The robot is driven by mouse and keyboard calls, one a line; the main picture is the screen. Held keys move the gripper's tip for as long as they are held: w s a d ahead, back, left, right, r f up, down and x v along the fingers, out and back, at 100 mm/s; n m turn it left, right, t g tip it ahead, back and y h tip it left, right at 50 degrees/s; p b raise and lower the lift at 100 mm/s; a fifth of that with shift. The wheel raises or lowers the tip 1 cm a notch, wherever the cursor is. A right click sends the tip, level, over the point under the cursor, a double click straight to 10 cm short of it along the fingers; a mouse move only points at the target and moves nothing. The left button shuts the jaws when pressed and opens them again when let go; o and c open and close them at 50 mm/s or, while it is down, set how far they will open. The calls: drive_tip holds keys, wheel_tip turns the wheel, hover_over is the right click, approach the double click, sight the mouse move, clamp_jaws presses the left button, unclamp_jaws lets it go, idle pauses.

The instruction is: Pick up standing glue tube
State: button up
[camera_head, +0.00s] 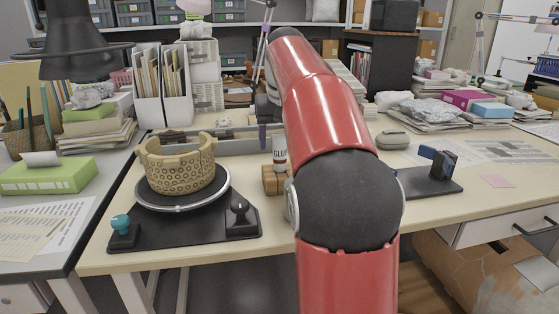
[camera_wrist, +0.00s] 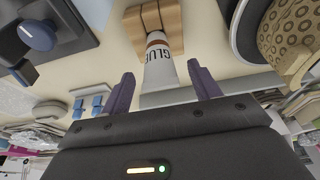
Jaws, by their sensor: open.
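The glue tube (camera_wrist: 160,66) is white with a reddish-brown band and "GLU" lettering. It stands upright in the wooden block (camera_head: 273,181); the tube also shows in the head view (camera_head: 280,155), partly hidden by my red arm. My gripper (camera_wrist: 163,80) is open, with purple fingers on either side of the tube's far end in the wrist view. Gaps show between each finger and the tube, and I cannot tell how deep the tube sits between them. In the head view only one purple finger shows, just behind the tube.
A patterned tan vessel (camera_head: 180,166) stands on a round turntable (camera_head: 183,204) to the left.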

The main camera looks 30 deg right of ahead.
drive_tip(key=shift+x, duration=0.8)
drive_tip(key=shift+c, duration=0.3)
drive_tip(key=c, duration=0.8)
drive_tip(key=shift+r, duration=0.1)
